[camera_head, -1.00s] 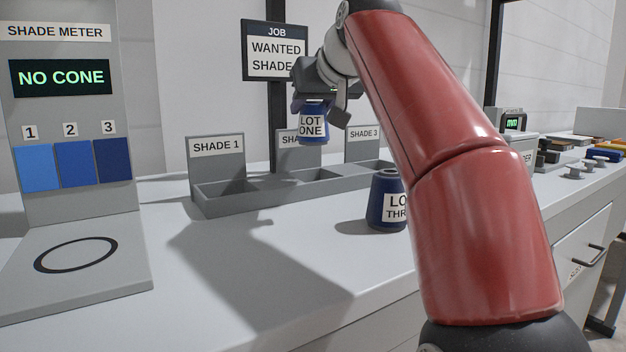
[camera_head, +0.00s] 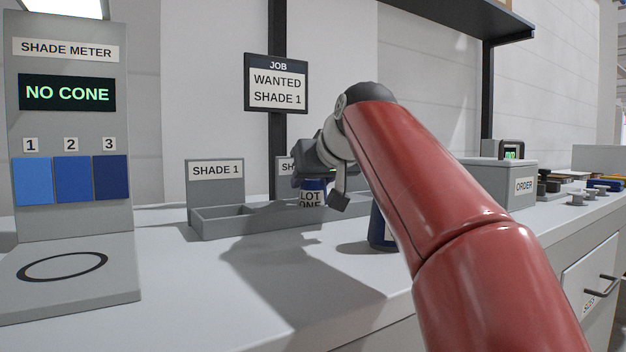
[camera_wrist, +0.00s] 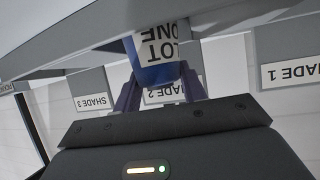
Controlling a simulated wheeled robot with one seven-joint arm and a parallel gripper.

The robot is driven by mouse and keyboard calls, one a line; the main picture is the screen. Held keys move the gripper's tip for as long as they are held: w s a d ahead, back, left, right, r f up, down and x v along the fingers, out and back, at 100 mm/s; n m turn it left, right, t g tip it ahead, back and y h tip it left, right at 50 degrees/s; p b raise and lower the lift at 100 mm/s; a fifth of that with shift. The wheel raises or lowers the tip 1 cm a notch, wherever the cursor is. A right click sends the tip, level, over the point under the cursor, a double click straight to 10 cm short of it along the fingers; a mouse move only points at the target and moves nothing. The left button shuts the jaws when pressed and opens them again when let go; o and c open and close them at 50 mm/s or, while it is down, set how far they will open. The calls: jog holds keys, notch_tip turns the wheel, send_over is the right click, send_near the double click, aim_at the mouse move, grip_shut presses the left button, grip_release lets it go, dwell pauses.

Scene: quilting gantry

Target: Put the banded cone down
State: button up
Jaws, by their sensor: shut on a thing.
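A second blue cone (camera_head: 378,228) stands on the counter to the right, partly hidden by my arm.
The shade meter (camera_head: 65,120) at left reads NO CONE; its ringed pad (camera_head: 75,290) is empty. The job sign (camera_head: 277,83) reads WANTED SHADE 1. The SHADE 1 compartment, under its sign (camera_head: 215,172), looks empty. An ORDER box (camera_head: 505,183) stands at right.

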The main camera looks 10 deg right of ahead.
jog(key=o, duration=1.1)
jog(key=shift+r, duration=0.1)
jog(key=shift+s+r, duration=0.15)
jog(key=p+v, duration=0.1)
jog(key=v, duration=1)
jog(key=shift+s, duration=0.35)
